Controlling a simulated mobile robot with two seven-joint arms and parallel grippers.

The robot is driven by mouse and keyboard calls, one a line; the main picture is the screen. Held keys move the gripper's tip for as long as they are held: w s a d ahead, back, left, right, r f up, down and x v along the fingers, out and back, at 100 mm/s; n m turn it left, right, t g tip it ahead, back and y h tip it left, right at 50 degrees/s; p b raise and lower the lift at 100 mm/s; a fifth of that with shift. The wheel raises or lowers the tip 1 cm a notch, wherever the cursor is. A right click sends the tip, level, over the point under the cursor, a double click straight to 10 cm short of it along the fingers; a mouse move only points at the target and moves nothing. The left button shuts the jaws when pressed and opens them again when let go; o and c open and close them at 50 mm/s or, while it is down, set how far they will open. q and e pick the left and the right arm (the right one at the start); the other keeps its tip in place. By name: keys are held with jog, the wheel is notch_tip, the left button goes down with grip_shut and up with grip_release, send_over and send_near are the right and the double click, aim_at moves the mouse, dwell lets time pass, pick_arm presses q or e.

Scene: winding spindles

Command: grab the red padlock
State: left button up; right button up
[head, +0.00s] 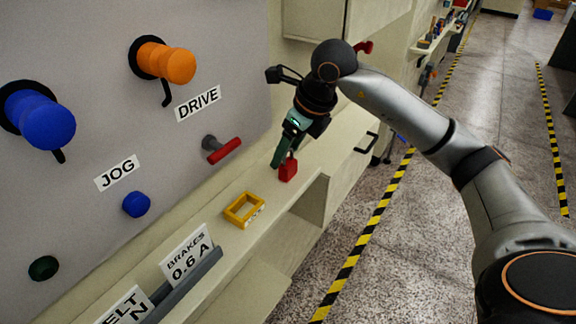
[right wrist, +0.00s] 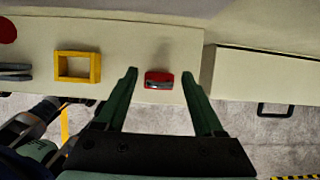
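The red padlock (head: 288,170) stands on the narrow cream ledge, with its shackle upward. My right gripper (head: 278,160) points down at it from above, its green fingers beside the padlock in the head view. In the right wrist view the padlock (right wrist: 158,76) shows between the two spread fingertips of my right gripper (right wrist: 160,74), with a gap on each side. The gripper is open and holds nothing. How far the fingertips are above the ledge is hard to tell. My left gripper is not in view.
A yellow rectangular frame (head: 244,210) lies on the ledge near the padlock. Label holders (head: 189,256) stand closer. The grey panel with an orange knob (head: 166,63), a blue knob (head: 40,117) and a red-handled lever (head: 224,151) rises behind. Open floor lies right.

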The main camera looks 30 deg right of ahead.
grip_shut()
dwell(0.3)
jog(key=shift+r, duration=0.1)
